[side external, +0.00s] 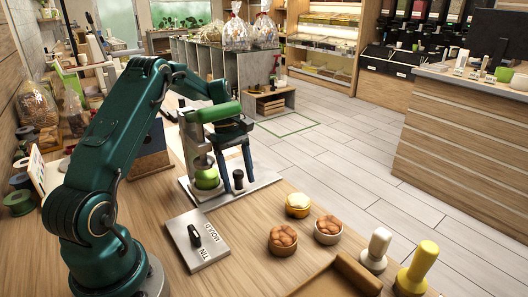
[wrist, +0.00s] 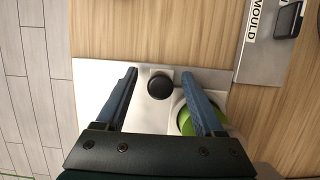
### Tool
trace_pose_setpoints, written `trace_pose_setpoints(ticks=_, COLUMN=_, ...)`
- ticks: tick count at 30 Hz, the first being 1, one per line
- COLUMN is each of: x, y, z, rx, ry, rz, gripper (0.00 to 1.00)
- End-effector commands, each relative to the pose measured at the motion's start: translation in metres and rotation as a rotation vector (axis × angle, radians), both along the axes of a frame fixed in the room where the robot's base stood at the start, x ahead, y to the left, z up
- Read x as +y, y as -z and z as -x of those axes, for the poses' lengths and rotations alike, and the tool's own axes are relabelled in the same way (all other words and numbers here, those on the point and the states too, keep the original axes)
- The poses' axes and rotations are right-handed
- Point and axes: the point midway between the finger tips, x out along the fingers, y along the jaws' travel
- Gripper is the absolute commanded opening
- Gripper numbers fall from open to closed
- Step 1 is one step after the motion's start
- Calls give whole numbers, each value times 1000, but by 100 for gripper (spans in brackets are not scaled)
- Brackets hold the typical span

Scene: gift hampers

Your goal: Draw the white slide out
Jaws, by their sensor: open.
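A pale metal press (side external: 197,140) stands on the table with a white slide plate (side external: 263,184) at its base. A black knob (side external: 238,175) stands upright on the plate, and a green round piece (side external: 207,179) sits under the press column. My gripper (side external: 238,185) is open, with its blue fingers pointing down on either side of the knob. In the wrist view the knob (wrist: 160,86) lies between the open fingers (wrist: 159,76), with visible gaps on both sides. There the green piece (wrist: 186,122) is partly hidden by the right finger.
A switch plate (side external: 211,251) marked MOULD and TIN, with a black lever (side external: 194,236), lies in front of the press. Several filled cups (side external: 283,240) and two stampers, white (side external: 376,250) and yellow (side external: 418,266), stand at the right. The table's far edge is close beyond the slide.

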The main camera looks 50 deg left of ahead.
Motion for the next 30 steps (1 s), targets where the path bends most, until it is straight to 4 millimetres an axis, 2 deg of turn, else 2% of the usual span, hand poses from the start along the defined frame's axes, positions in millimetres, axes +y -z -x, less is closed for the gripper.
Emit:
trace_pose_setpoints(ticks=8, x=0, y=-2, z=0, rx=-1, ry=0, rz=-1, gripper=70)
trace_pose_setpoints(ticks=30, x=0, y=-68, z=0, rx=-1, ry=1, rz=-1, gripper=70)
